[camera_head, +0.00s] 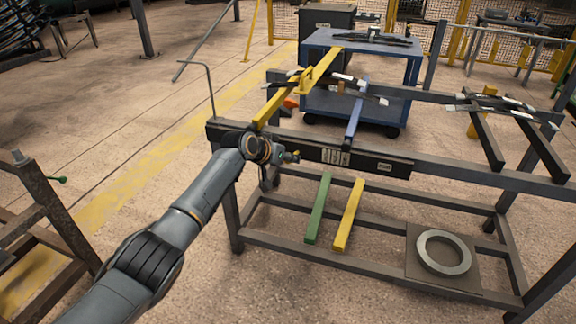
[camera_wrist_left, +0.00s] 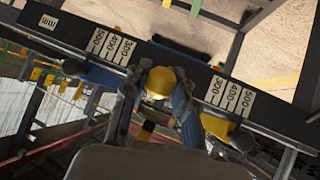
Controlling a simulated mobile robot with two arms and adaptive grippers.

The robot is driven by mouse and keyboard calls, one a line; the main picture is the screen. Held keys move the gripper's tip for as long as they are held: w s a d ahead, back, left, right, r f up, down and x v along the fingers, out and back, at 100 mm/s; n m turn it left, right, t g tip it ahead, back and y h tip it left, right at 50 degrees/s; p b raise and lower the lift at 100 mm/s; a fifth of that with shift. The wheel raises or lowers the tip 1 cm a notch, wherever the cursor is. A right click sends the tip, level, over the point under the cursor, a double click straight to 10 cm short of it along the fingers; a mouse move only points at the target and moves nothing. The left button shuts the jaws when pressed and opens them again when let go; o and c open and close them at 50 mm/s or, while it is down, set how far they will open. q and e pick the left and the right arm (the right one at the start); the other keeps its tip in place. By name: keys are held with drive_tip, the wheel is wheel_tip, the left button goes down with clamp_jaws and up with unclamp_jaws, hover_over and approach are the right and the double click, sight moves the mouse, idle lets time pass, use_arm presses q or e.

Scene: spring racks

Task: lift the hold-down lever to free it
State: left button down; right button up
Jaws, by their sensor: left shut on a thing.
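In the left wrist view a rounded yellow end (camera_wrist_left: 160,82), which looks like the grip of the hold-down lever, sits between the fingers of my left gripper (camera_wrist_left: 157,98). The fingers are closed around it, in front of the dark front beam. In the head view my left gripper (camera_head: 284,155) is at this beam (camera_head: 375,164), just below and right of the near end of the yellow arm (camera_head: 275,103). The lever's grip cannot be made out there, and most of the lever is hidden. My right gripper is in neither view.
A blue arm (camera_head: 355,118) crosses the rack to the right of my gripper, and leaf springs (camera_head: 365,90) lie farther back. A thin bent rod (camera_head: 210,90) stands at the rack's left end. A blue cart (camera_head: 385,62) is behind.

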use_arm(q)
drive_tip(key=shift+w+d+r, duration=0.1)
drive_tip(key=shift+w+r, duration=0.15)
drive_tip(key=shift+r, duration=0.3)
drive_tip(key=shift+w+d+r, duration=0.1)
drive_tip(key=shift+w+r, duration=0.1)
drive_tip(key=shift+r, duration=0.3)
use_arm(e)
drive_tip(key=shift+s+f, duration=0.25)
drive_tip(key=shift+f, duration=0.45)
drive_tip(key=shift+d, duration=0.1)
use_arm(q)
drive_tip(key=c, duration=1.5)
unclamp_jaws()
drive_tip(key=o, duration=0.4)
drive_tip(key=shift+f, duration=0.2)
drive_tip(key=shift+o, duration=0.2)
drive_tip(key=shift+f, duration=0.15)
drive_tip(key=shift+s+a, duration=0.1)
